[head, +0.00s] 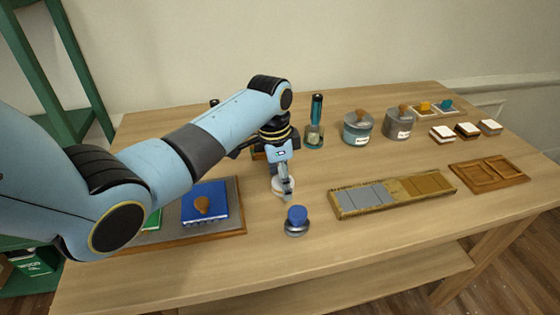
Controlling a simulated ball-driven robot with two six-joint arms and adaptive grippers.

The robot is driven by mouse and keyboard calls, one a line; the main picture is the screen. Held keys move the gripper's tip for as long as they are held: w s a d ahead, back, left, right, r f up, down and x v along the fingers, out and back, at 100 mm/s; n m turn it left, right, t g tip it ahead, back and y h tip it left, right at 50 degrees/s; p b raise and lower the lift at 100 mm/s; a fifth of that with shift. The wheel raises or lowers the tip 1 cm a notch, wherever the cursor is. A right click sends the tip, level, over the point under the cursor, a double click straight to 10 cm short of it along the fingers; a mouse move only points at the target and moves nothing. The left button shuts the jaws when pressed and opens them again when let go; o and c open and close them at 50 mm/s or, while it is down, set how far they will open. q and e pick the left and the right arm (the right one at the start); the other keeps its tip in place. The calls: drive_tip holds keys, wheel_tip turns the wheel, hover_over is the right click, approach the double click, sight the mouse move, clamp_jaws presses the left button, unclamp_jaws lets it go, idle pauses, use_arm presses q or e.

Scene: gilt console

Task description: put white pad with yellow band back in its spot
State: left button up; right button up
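My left gripper (285,188) points down over the middle of the table, directly above or at a small round white thing (277,187). Its fingers are seen nearly edge-on, so I cannot tell whether they are open or hold it. No yellow band can be made out on this white thing. Three small white-topped blocks stand at the right: one (442,133) with a reddish side, one (467,130) brown-sided, one (490,127) greyish. I cannot make out a yellow band on them. My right gripper is not in view.
A blue-topped round item (296,221) stands in front of my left gripper. A gilt board (393,206) with grey tiles and an empty-looking wooden tray (488,176) lie to the right. Lidded jars (357,128) (398,124) and a dark bottle (315,125) stand behind. A blue block (207,213) is at left.

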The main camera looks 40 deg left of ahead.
sight(277, 181)
use_arm(q)
wheel_tip(277, 181, up, 11)
drive_tip(key=s, duration=0.1)
drive_tip(key=shift+a, duration=0.4)
